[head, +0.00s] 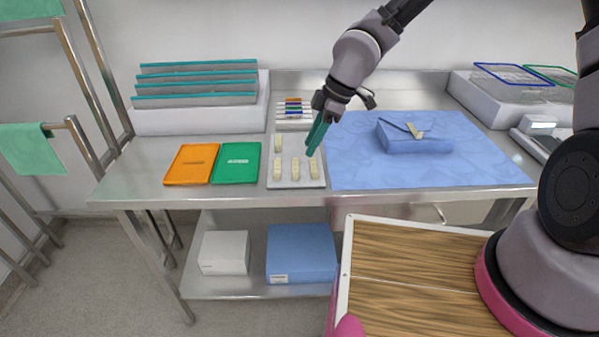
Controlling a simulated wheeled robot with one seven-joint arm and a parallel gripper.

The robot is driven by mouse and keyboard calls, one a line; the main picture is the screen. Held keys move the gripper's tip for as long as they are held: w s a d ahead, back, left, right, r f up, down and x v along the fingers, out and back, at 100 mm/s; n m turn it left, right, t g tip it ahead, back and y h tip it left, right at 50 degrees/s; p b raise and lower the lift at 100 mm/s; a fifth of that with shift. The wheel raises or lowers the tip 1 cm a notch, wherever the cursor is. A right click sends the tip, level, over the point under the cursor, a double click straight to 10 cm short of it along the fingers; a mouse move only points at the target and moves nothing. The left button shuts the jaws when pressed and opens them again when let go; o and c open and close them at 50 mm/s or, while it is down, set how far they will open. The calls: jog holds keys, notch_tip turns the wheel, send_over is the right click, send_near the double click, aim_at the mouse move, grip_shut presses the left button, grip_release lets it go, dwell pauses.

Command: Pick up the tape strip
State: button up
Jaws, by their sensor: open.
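Several small cream tape strips lie on a light grey tray (283,185) on the steel table. One tape strip (278,143) is at the tray's back left, and others, such as the middle front strip (295,168), lie in a front row. My gripper (310,151) has teal fingers and is above the tray's right part, near the right front strip (313,167). It is open, and I see nothing between its fingers. I cannot tell its exact height above the tray. Another cream strip (415,131) lies on a blue wrapped pack (425,146).
The pack rests on a blue sheet (350,172) right of the tray. Coloured pens (293,107) stand behind the tray. A rack with teal-edged sheets (197,100) is at the back left, wire baskets (510,80) at the back right.

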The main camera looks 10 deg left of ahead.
jog(key=x, duration=0.9)
jog(key=shift+w+f, duration=0.2)
jog(key=shift+w, duration=0.1)
grip_shut()
